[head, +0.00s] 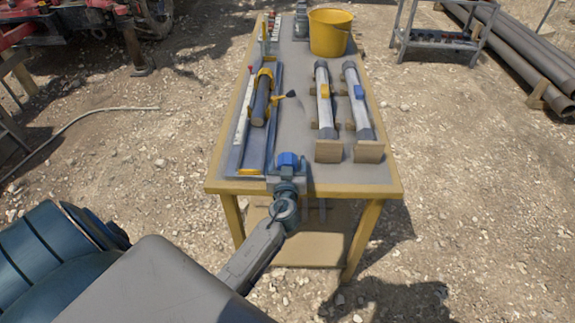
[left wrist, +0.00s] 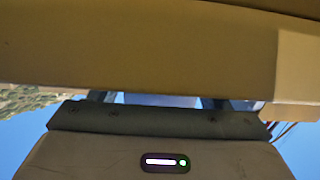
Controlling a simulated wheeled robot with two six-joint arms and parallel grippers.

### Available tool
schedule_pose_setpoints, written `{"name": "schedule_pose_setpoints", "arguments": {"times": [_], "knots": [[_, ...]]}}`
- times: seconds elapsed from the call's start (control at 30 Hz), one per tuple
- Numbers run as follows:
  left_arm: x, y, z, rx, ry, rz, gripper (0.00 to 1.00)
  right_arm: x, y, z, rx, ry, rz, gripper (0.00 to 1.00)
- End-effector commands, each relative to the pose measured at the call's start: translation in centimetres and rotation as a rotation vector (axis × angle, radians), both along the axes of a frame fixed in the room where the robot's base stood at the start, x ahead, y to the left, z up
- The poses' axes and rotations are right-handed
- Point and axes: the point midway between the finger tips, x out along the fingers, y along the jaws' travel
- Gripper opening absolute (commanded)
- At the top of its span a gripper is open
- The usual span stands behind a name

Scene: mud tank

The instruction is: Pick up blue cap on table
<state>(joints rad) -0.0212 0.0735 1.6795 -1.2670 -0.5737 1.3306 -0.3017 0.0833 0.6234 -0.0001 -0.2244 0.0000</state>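A blue cap (head: 288,160) sits at the near edge of the table (head: 345,190) in the head view. My left gripper (head: 287,178) is at this same edge, just on the near side of the cap, and hides its lower part. In the left wrist view my left gripper's fingers (left wrist: 158,102) stand apart, with a bluish surface between them. The table's edge (left wrist: 140,55) fills the top of that view and covers the fingertips. Contact between fingers and cap cannot be made out. My right gripper is not in view.
A dark cylinder with yellow rings (head: 261,98) lies left. A yellow bucket (head: 330,32) stands at the far end.

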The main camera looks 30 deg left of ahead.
Motion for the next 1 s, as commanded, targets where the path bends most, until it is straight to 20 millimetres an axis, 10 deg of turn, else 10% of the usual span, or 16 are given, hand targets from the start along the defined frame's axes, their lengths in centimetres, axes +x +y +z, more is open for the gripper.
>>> {"name": "schedule_pose_setpoints", "arguments": {"times": [0.2,0.53,1.0], "knots": [[0.0,0.0,0.0,0.000,0.000,0.000,0.32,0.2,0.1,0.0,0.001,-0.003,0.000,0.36],[0.0,0.0,0.9,0.001,-0.003,0.000,0.32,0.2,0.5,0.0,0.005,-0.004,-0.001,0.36],[0.0,0.0,9.1,0.000,-0.004,0.001,0.32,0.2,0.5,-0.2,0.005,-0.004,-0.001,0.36]]}}
